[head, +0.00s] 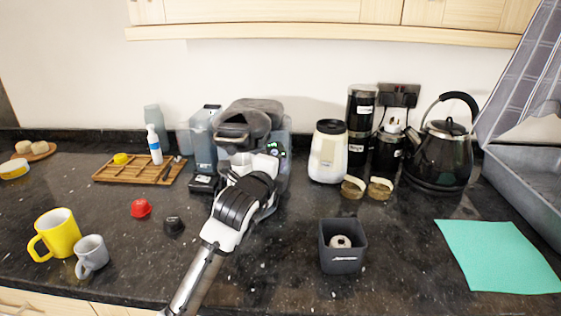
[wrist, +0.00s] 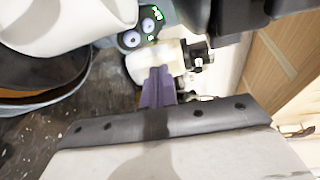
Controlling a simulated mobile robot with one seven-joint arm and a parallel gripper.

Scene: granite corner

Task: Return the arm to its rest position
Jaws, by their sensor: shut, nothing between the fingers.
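My arm reaches in from the bottom of the head view to the front of the dark coffee machine (head: 241,112). The arm's wrist covers part of the machine, and I cannot make out the fingertips there. In the wrist view my gripper (wrist: 158,72) shows as narrow purple fingers, shut with nothing between them. The machine's control panel (wrist: 140,36), with green lights, is close beyond the fingertips. I cannot tell whether the fingers touch anything.
A red capsule (head: 140,208) and a black capsule (head: 174,225) lie left of my arm, with a yellow mug (head: 56,235) and grey mug (head: 92,256) farther left. A cream canister (head: 328,152), kettle (head: 440,155) and dark square bin (head: 342,262) stand right.

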